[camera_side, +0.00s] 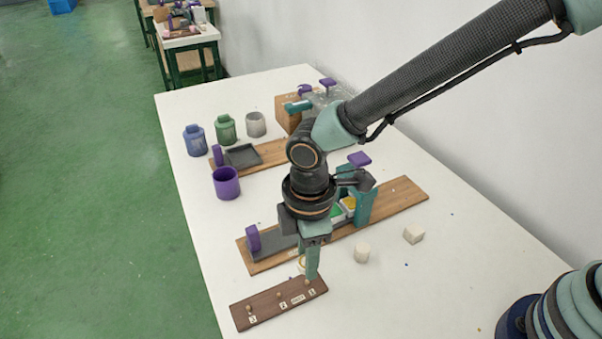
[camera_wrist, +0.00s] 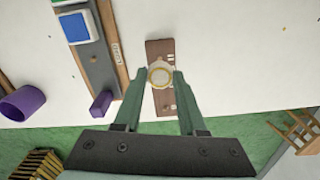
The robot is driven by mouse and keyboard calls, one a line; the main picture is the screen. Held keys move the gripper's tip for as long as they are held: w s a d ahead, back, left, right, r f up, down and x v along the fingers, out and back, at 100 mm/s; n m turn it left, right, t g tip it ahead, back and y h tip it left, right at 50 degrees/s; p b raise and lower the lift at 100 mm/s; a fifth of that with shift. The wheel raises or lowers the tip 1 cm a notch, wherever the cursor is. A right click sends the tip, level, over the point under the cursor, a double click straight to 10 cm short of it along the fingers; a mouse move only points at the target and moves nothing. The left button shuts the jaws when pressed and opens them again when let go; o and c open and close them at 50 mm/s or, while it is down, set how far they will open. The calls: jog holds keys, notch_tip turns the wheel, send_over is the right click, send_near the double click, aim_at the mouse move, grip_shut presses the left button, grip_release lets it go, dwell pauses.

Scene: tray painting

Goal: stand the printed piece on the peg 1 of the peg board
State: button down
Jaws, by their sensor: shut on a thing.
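My gripper (camera_side: 311,274) is shut on the printed piece, pointing down near the right end of the peg board. The printed piece (camera_side: 301,264) is small and pale with a yellow edge, mostly hidden behind the fingers in the side view. In the wrist view the piece (camera_wrist: 160,73) is a pale round face with a yellow rim between the fingertips. The dark wooden peg board (camera_side: 265,309) has short pegs and number labels; 1 is at the right end in the side view. The board (camera_wrist: 159,47) lies under the piece in the wrist view. I cannot tell whether the piece touches a peg.
Behind the peg board is a long wooden board (camera_side: 404,194) with a grey track and purple block (camera_side: 253,238). A purple cup (camera_side: 227,184) and blue (camera_side: 195,140) and green (camera_side: 226,130) jars stand farther back.

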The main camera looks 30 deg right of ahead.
jog(key=shift+f, duration=2.2)
jog(key=shift+f, duration=0.55)
jog(key=shift+c, duration=2)
grip_release()
jog(key=shift+o, duration=0.3)
jog(key=o, duration=0.3)
jog(key=shift+o, duration=0.2)
jog(key=shift+r, duration=3)
